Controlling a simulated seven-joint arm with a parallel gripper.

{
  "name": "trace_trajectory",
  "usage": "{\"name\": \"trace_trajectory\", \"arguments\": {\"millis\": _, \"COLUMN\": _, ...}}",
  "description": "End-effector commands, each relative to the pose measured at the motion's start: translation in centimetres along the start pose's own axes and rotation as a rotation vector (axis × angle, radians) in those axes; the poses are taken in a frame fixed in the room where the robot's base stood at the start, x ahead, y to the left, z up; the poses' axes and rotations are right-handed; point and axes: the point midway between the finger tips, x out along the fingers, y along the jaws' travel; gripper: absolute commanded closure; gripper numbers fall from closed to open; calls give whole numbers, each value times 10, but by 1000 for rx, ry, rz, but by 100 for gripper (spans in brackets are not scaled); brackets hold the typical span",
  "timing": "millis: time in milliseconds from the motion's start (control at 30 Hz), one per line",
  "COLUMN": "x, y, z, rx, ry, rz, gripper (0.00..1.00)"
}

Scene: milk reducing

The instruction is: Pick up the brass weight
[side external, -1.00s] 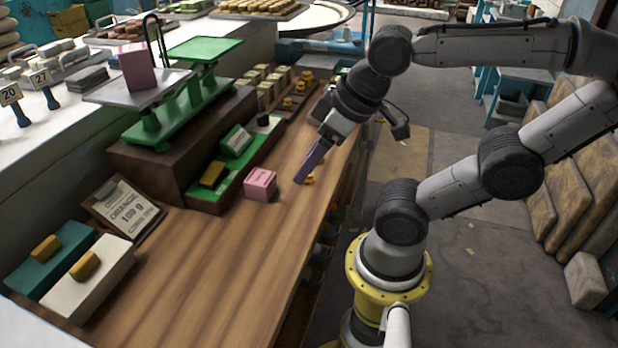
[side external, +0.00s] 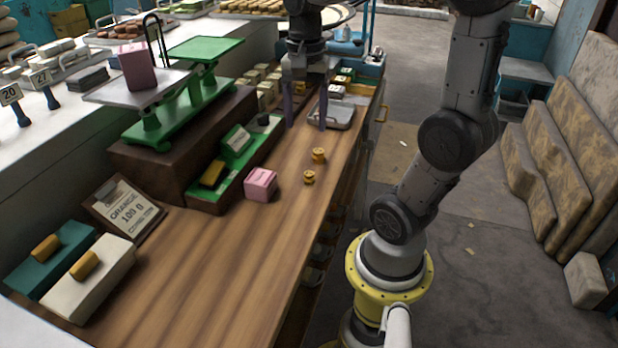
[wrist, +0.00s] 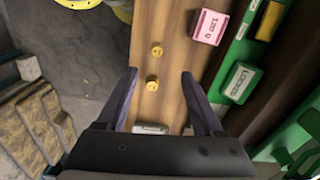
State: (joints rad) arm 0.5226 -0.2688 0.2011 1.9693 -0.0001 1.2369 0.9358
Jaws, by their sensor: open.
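Two small brass weights stand on the wooden bench: a nearer one (side external: 309,177) and a farther one (side external: 319,155). In the wrist view they are the upper weight (wrist: 157,49) and the lower weight (wrist: 152,82). My gripper (side external: 306,122) is open and empty, its two purple fingers pointing down over the bench behind both weights in the side view. In the wrist view my gripper (wrist: 159,75) has the lower weight in line between its spread fingertips, but the fingers do not touch it.
A pink block (side external: 260,184) stands left of the weights, beside a green tray (side external: 224,190). A grey metal tray (side external: 337,116) lies by the right finger. A green balance scale (side external: 172,122) stands on a brown box at left.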

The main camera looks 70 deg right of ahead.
Motion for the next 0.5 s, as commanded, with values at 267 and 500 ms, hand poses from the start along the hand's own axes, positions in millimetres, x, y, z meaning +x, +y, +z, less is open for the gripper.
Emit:
{"name": "trace_trajectory", "arguments": {"millis": 267, "x": 33, "y": 4, "z": -3, "rx": 17, "ry": -6, "rz": 9, "gripper": 31}}
{"name": "trace_trajectory", "arguments": {"millis": 500, "x": 75, "y": 4, "z": -3, "rx": 16, "ry": -5, "rz": 7, "gripper": 31}}
